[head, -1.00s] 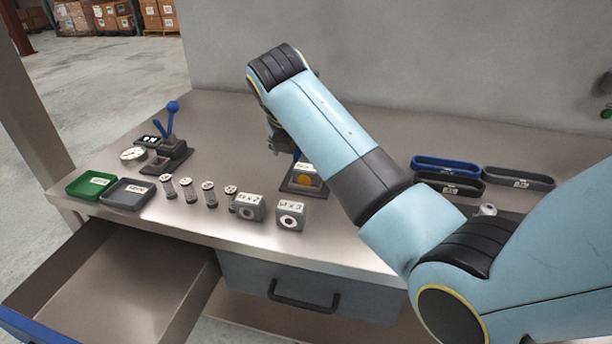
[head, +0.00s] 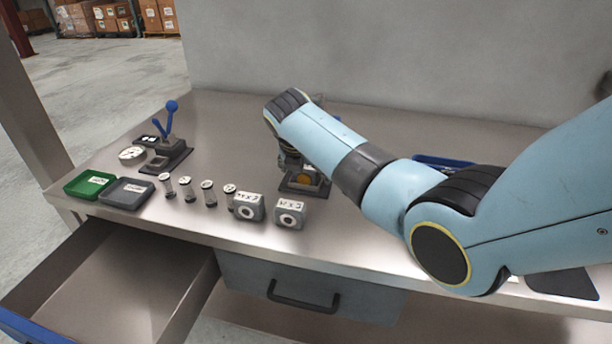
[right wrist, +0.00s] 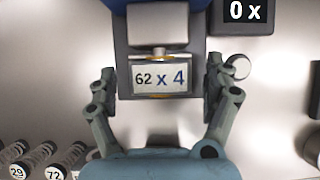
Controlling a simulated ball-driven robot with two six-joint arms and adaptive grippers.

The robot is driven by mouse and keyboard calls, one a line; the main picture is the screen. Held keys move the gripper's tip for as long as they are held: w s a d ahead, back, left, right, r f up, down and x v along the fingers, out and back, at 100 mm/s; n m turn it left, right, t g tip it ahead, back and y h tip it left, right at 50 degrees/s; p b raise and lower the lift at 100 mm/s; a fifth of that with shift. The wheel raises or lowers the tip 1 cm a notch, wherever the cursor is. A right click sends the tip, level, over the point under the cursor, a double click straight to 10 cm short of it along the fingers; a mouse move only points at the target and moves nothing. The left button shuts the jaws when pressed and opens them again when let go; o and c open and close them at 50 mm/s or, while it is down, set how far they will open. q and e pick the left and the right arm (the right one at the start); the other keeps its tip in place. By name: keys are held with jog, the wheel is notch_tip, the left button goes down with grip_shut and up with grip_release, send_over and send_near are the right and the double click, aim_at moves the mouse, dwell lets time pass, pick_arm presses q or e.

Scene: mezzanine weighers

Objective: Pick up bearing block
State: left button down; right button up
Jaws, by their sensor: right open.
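A grey bearing block with a white label reading "62 x 4" (right wrist: 160,78) sits in a dark fixture (right wrist: 130,85) in the right wrist view. In the head view a block with an orange disc on its front (head: 306,179) sits in that fixture, partly hidden by my arm. My right gripper (right wrist: 160,84) is open, with one finger on each side of the block and gaps between. In the head view the right gripper (head: 287,152) is mostly hidden at the fixture. Two more grey bearing blocks, left (head: 248,207) and right (head: 290,213), stand near the front edge. My left gripper is out of view.
Several small labelled cylinders (head: 187,189) stand left of the blocks. A green tray (head: 89,184), a grey tray (head: 125,192) and a blue-levered press (head: 168,150) are farther left. An open drawer (head: 110,285) juts out below. A blue tray (head: 440,161) shows behind my arm.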

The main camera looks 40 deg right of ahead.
jog(key=shift+r, duration=0.1)
jog(key=c, duration=1.5)
jog(key=shift+c, duration=0.3)
